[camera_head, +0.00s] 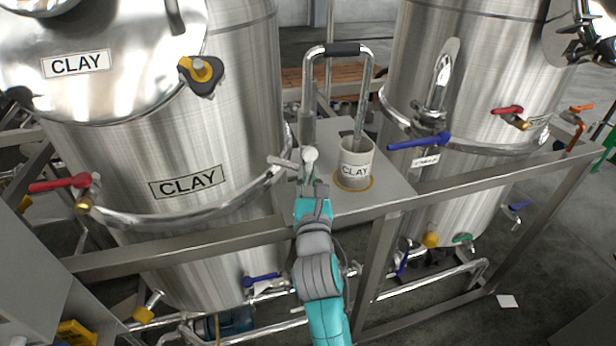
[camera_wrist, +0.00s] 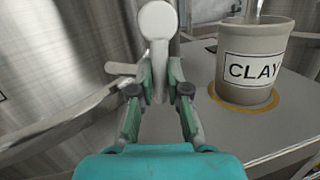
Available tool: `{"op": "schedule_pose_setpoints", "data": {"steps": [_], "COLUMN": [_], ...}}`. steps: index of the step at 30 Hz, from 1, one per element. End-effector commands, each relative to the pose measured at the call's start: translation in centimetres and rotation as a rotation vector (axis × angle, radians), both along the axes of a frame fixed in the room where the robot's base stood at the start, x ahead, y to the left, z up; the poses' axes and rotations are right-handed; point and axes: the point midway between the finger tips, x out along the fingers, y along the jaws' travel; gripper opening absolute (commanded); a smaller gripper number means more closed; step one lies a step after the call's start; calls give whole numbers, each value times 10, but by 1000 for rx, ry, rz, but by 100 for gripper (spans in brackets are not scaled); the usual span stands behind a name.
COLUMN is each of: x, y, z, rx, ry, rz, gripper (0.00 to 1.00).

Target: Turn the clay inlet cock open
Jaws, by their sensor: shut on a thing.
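My gripper (camera_head: 308,180) is shut on a pale grey handle with a round white knob (camera_head: 310,154), beside the right flank of the left tank (camera_head: 240,120), which is marked CLAY. The handle looks like that of the clay inlet cock; I see no label on it. In the wrist view, the two green-sided fingers (camera_wrist: 158,95) close on the stem of the handle (camera_wrist: 157,60) below its knob. A short pale bar (camera_wrist: 122,69) sticks out to the left behind the fingers. The cock's body is mostly hidden by my gripper.
A grey beaker marked CLAY (camera_head: 356,160) stands on an orange ring on the grey shelf (camera_head: 395,190), right of my gripper. A bent pipe with a black grip (camera_head: 342,49) rises behind. A blue lever (camera_head: 420,142) is on the right tank. Frame rails (camera_head: 480,180) run in front.

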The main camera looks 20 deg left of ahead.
Motion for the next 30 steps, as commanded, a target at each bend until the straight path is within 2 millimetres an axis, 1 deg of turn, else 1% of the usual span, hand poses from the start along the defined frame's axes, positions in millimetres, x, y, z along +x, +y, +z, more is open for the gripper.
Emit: {"op": "schedule_pose_setpoints", "data": {"steps": [3,4,5,6,7,16,20,23,30], "x": [0,0,0,0,0,0,-7,-19,-62], "y": [0,0,0,0,0,0,-3,-7,-25], "z": [0,0,0,0,0,0,-2,-5,-12], "rx": [1,1,1,1,1,1,1,1,-1], "ry": [1,1,1,1,1,1,2,3,2], "rz": [-1,-1,-1,-1,-1,-1,0,1,0], "gripper": [0,18,25,35,41,41,41,41,41]}}
